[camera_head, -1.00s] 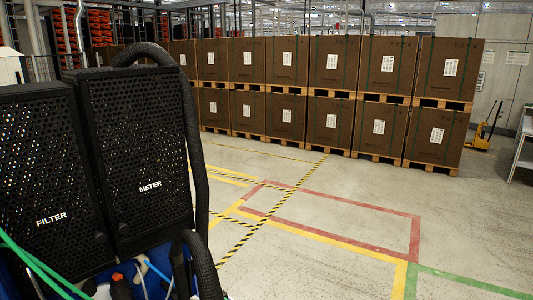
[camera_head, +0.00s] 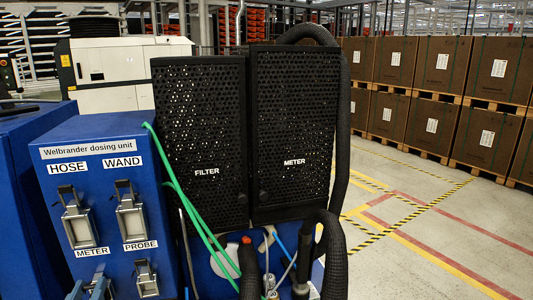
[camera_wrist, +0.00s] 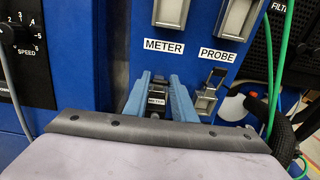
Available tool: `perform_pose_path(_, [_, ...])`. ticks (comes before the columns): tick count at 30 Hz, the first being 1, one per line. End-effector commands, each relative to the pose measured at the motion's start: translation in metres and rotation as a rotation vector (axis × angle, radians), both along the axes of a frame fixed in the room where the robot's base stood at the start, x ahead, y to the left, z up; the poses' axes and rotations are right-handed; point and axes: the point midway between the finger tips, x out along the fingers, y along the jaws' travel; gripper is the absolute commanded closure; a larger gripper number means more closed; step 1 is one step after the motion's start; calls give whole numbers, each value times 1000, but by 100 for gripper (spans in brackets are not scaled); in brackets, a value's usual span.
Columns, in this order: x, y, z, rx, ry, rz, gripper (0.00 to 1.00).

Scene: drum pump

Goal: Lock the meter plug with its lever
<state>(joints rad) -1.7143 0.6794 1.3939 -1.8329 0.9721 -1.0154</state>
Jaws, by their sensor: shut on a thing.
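In the wrist view, my gripper (camera_wrist: 158,98) has its two blue fingers on either side of a dark block with a small label, the meter plug (camera_wrist: 156,100). The fingers are shut on it, at the socket place under the METER sign (camera_wrist: 164,45) on the blue panel. A dark part shows between the fingertips above the plug; I cannot tell whether it is the lever or how it stands. In the head view, the spot under the METER sign (camera_head: 92,252) is at the lower edge and only partly shown.
The PROBE socket (camera_wrist: 205,103) with its latch is close right of my gripper. The larger HOSE connector (camera_head: 77,222) and WAND connector (camera_head: 130,215) are above. Green cables (camera_head: 190,200) and black hoses (camera_head: 335,250) hang to the right. A speed dial panel (camera_wrist: 17,45) is at left.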

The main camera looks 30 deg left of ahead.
Motion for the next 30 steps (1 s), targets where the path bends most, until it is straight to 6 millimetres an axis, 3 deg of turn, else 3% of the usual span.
perform_pose_path(30, [-1, 0, -4, 37, -35, 1, 85])
